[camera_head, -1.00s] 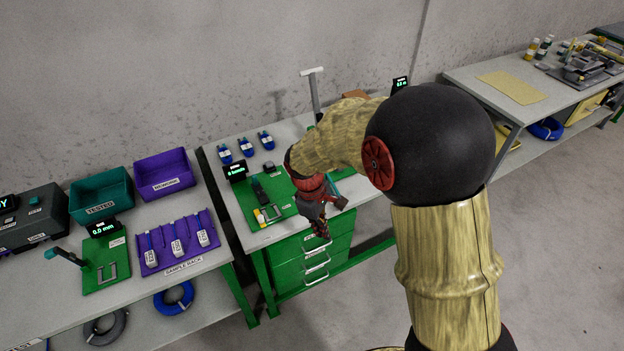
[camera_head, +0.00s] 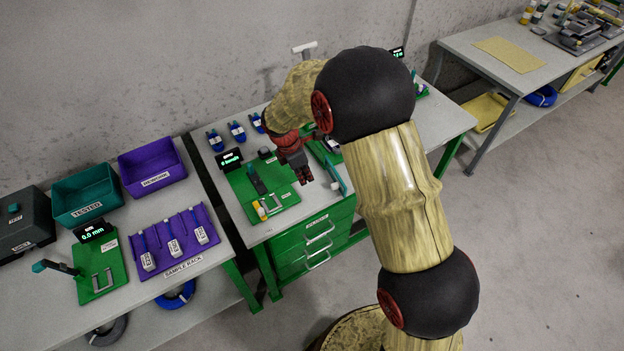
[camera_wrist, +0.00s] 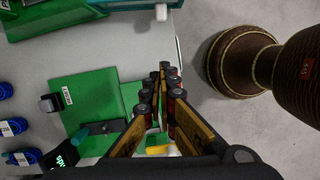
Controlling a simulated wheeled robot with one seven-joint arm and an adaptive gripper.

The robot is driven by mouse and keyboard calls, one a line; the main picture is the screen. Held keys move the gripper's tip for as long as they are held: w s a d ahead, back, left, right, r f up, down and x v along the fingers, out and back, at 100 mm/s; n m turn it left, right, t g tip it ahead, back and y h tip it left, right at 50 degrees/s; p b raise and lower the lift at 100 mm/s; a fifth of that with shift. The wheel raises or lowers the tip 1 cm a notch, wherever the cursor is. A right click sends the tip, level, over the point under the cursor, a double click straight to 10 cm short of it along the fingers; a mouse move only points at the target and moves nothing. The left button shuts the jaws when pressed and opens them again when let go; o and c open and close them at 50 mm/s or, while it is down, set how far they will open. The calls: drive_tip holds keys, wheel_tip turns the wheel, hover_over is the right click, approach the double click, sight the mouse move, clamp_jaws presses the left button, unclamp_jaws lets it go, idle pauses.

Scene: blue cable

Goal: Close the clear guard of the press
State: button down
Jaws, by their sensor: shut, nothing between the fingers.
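The press is mostly hidden behind my arm in the head view; its pale T-shaped handle (camera_head: 303,48) rises behind my wrist. A green base with a teal-edged strip (camera_head: 337,177) shows just right of my gripper; this may be the guard, but I cannot tell its angle. In the wrist view part of a green fixture (camera_wrist: 48,22) with teal edging lies at the top left. My gripper (camera_head: 304,176) is shut and empty, pointing down over the bench between that fixture and the left green board. Its fingertips also show in the wrist view (camera_wrist: 163,80).
A green board (camera_head: 262,190) with a dark tool and a yellow piece lies left of my gripper. Green drawers (camera_head: 310,245) are below. The left bench holds a purple sample rack (camera_head: 175,240) and bins (camera_head: 86,195).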

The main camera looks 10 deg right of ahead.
drive_tip(key=b+x, duration=0.2)
drive_tip(key=x, duration=0.6)
drive_tip(key=shift+f, duration=0.2)
drive_tip(key=d, duration=0.3)
drive_tip(key=shift+w+f+b, duration=0.2)
drive_tip(key=shift+b, duration=0.2)
drive_tip(key=shift+w+d, duration=0.1)
drive_tip(key=shift+d, duration=0.5)
